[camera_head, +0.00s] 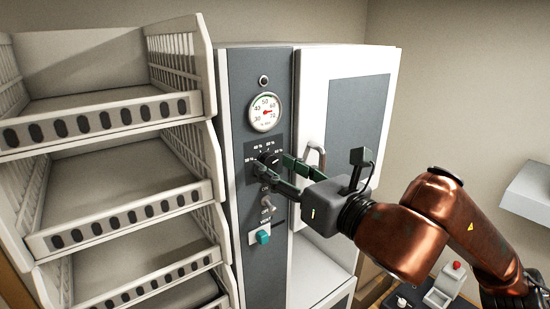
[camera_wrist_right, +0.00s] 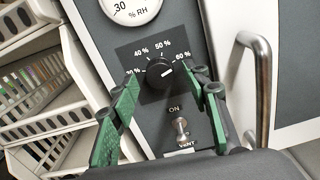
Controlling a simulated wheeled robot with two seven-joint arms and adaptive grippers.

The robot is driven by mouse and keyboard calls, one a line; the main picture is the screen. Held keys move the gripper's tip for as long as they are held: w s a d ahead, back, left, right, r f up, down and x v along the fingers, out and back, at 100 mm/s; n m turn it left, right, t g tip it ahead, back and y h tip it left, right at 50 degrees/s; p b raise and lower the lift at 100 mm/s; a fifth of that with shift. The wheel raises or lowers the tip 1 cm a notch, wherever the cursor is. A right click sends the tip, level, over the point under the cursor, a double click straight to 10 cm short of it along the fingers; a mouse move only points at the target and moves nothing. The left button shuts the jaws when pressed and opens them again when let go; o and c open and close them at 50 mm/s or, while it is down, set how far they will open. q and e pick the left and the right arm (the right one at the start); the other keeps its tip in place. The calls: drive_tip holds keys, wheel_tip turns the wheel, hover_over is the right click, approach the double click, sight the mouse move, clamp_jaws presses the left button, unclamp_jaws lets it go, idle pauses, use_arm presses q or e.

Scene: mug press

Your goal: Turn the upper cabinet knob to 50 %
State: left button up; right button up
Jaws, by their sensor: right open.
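The upper cabinet knob (camera_head: 268,158) is a round black dial on a dark plate on the cabinet's grey front strip. In the right wrist view the knob (camera_wrist_right: 159,73) shows a white mark pointing to the right, roughly towards the 60 % label (camera_wrist_right: 183,56). The 50 % label (camera_wrist_right: 163,46) is above it. My right gripper (camera_head: 273,167) is open in front of the panel. In the wrist view its green fingers (camera_wrist_right: 165,82) stand on either side of the knob with gaps visible; depth contact is hard to tell. My left gripper is not in view.
A humidity gauge (camera_head: 265,112) is above the knob. An ON/OFF toggle (camera_head: 268,204) and a teal button (camera_head: 263,237) are below. A metal door handle (camera_head: 315,158) stands out at the right. Wire-sided shelves (camera_head: 112,120) are at the left.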

drive_tip(key=shift+w+a, duration=0.3)
drive_tip(key=shift+w, duration=0.2)
drive_tip(key=c, duration=1.2)
